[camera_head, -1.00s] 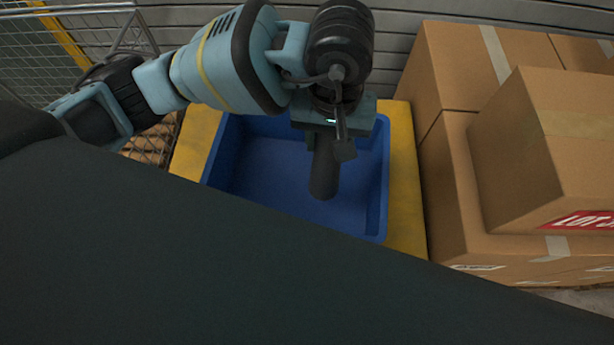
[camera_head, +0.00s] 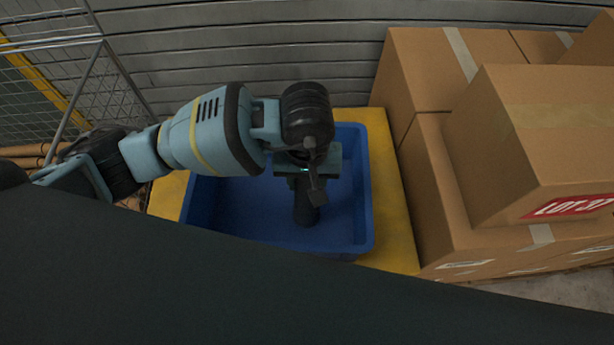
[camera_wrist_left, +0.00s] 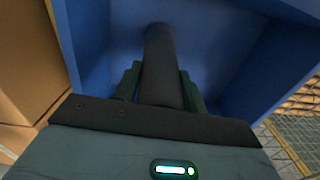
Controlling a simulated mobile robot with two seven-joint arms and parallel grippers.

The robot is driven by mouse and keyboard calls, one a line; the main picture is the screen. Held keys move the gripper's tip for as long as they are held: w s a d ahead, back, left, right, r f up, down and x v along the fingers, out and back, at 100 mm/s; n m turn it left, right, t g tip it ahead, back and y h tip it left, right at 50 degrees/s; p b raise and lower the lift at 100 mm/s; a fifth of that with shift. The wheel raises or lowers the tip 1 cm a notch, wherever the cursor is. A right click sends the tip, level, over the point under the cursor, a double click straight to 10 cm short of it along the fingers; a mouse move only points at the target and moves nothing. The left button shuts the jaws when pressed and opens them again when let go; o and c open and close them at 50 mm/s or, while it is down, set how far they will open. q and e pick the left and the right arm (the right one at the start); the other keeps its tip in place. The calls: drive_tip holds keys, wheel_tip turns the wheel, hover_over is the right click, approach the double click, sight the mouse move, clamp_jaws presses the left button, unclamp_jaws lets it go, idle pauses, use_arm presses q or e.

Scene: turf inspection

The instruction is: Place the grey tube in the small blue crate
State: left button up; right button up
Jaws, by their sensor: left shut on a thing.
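The grey tube (camera_head: 305,207) is dark and hangs below my left gripper (camera_head: 305,180), over the inside of the small blue crate (camera_head: 366,195). In the left wrist view the tube (camera_wrist_left: 161,65) lies between the two green fingers of my left gripper (camera_wrist_left: 160,85), which are shut on it. The crate's blue walls and floor (camera_wrist_left: 215,40) show around the tube there. I cannot tell whether the tube's far end touches the crate floor. No other thing shows inside the crate. My right gripper is not in view.
The crate stands on a yellow surface (camera_head: 395,215). Cardboard boxes (camera_head: 540,140) are stacked close on the right. A wire mesh cage (camera_head: 45,75) is at the left, and a grey slatted wall (camera_head: 250,45) is behind. A dark shape covers the lower foreground.

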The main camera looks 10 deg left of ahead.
use_arm(q)
drive_tip(key=shift+f, duration=0.15)
drive_tip(key=o, duration=1.2)
wheel_tip(320, 180, up, 12)
drive_tip(key=shift+r, duration=0.2)
